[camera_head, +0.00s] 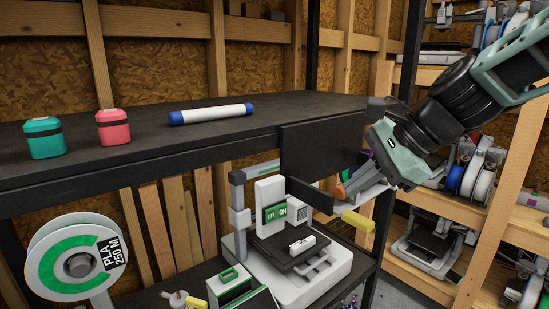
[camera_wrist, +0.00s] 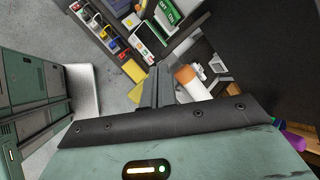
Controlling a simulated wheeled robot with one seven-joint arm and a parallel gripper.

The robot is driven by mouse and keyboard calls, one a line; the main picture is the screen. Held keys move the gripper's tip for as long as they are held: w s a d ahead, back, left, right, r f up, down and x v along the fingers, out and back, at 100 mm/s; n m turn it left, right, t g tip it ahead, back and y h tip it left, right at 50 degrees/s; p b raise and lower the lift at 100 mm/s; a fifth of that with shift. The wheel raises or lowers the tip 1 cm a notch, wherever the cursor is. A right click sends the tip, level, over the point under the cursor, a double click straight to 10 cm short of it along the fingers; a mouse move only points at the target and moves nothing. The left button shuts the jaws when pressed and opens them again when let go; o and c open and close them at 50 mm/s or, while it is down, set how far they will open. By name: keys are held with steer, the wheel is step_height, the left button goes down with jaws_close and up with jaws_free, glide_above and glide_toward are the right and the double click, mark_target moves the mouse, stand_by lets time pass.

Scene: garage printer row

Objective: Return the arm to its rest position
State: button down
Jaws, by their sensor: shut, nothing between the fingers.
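My gripper (camera_wrist: 154,82) shows in the wrist view with its two dark fingers together and nothing between them. In the head view, its grey-green body (camera_head: 398,155) is at the right of the dark shelf, in front of the shelf's right end. The arm reaches in from the upper right and bends down to the gripper. No marker for a rest position shows.
A dark panel (camera_head: 318,150) hangs close left of my gripper. Below are a white printer (camera_head: 318,277), a yellow block (camera_head: 357,220) and an orange-tipped thing (camera_head: 341,190). The upper shelf (camera_head: 130,152) carries a green jar (camera_head: 44,138), a pink jar (camera_head: 113,127) and a blue-capped tube (camera_head: 211,114).

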steer(key=s+f+n+g+h+b, duration=0.4)
steer(key=s+f+n+h+b, duration=0.2)
steer(key=s+f+n, duration=1.6)
steer(key=w+d+r+m+t, duration=0.2)
steer(key=w+d+r+m, duration=0.15)
steer(key=w+d, duration=0.55)
steer(key=w+d+r+m+t, duration=0.25)
steer(key=w+d+m, duration=0.35)
steer(key=w, duration=0.4)
steer(key=w+a+r+m+t+h, duration=0.1)
steer(key=w+r+m+t, duration=0.2)
steer(key=r, duration=1.2)
steer(key=w+a+r+m+t, duration=0.1)
steer(key=w+r+m, duration=0.3)
steer(key=r, duration=1.1)
steer(key=w+a+f+p, duration=0.2)
steer(key=w+f+p, duration=0.2)
steer(key=w+f, duration=0.3)
steer(key=shift+w+a+f+n+p, duration=0.3)
steer(key=shift+w+n+p, duration=0.1)
steer(key=shift+w, duration=1)
